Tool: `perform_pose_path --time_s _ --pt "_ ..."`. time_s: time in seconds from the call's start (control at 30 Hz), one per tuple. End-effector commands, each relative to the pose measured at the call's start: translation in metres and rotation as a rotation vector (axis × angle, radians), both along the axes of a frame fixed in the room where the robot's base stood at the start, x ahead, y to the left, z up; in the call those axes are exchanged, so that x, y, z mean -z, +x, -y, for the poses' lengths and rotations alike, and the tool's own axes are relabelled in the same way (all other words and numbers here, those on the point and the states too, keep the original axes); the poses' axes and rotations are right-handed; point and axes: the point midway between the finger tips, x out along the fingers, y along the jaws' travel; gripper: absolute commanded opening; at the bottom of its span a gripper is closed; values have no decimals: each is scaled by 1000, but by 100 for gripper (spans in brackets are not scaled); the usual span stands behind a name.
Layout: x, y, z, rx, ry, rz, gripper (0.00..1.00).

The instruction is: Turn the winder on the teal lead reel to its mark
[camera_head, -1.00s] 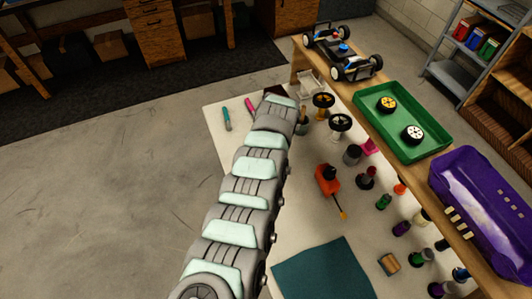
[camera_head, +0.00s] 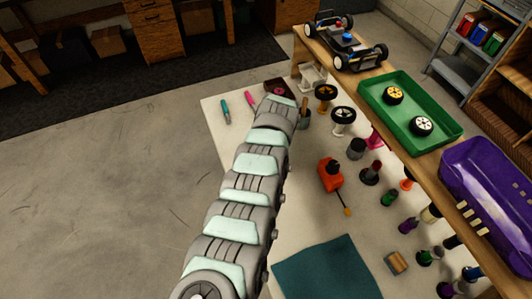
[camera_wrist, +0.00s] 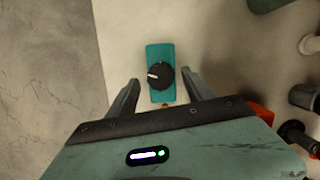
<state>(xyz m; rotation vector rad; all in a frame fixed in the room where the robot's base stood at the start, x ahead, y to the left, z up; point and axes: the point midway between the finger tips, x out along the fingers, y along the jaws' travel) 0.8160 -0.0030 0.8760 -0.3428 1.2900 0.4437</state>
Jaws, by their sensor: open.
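The teal lead reel (camera_wrist: 160,52) is a small upright-looking teal block in the wrist view. Its round black winder (camera_wrist: 161,76) has a white pointer line directed to the left. A small orange-brown bit shows at the reel's lower edge; I cannot tell whether it is the mark. My gripper (camera_wrist: 160,78) is open, one finger on each side of the reel, with gaps to both sides. I see no contact with the winder. In the head view my arm hides the gripper and the reel.
An orange screwdriver-like tool (camera_head: 331,175), several paint pots and wheel stands (camera_head: 343,118) stand right of my arm. A teal cloth (camera_head: 325,270) lies in front. A green tray (camera_head: 373,104) and purple car shell (camera_head: 480,185) are on the raised shelf. Floor lies left.

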Motion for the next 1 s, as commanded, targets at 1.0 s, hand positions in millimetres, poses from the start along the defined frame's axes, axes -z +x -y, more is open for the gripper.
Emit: perform_pose_path --time_s 1.0 --pt "6 0 0 353 -1 0 60"
